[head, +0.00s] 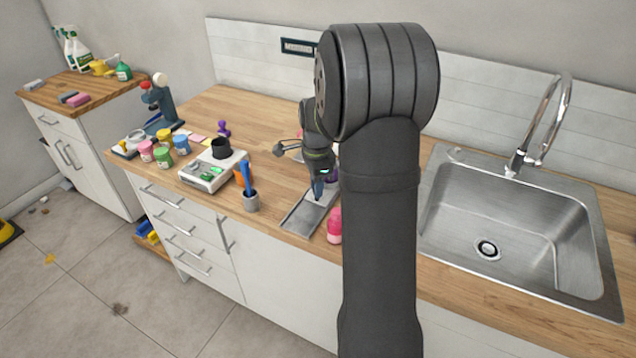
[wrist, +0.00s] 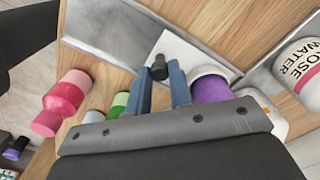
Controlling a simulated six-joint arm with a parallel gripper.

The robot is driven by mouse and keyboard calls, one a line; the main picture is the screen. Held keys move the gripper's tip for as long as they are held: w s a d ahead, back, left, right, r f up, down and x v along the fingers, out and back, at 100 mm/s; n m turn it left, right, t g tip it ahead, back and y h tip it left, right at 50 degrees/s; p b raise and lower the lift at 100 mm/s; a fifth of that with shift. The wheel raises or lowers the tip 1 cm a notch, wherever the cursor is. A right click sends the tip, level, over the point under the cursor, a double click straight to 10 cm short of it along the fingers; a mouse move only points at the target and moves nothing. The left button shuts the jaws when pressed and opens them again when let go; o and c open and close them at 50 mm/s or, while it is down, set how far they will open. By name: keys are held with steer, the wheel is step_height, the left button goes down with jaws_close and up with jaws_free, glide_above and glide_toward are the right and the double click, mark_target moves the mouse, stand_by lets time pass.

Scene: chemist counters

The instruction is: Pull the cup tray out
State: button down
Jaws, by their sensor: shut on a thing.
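A flat grey metal tray (head: 299,219) lies on the wooden counter, and its grey surface also shows in the wrist view (wrist: 95,25). A white plate (wrist: 185,48) with a black knob (wrist: 159,68) lies between grey surfaces; I take it to be the cup tray, but cannot be sure. My gripper (head: 318,190) points down over the grey tray. In the wrist view its blue fingers (wrist: 160,80) are on either side of the knob, shut on it. A cup with purple contents (wrist: 210,88) stands just right of the fingers. My arm hides part of this area in the head view.
A pink bottle (head: 335,226) stands close right of the tray, and a blue-tooled holder (head: 251,202) to its left. A white device (head: 213,168) and several coloured jars (head: 163,155) are farther left. A rose water container (wrist: 302,72) is at the wrist view's right. The sink (head: 510,235) is right.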

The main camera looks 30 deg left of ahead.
steer(key=s, duration=1.1)
steer(key=shift+s, duration=0.15)
steer(key=c, duration=1.3)
jaws_free()
steer(key=shift+s, duration=0.1)
steer(key=shift+r, duration=0.25)
step_height(320, 180, up, 17)
steer(key=shift+f, duration=0.15)
step_height(320, 180, down, 17)
steer(key=shift+f, duration=0.1)
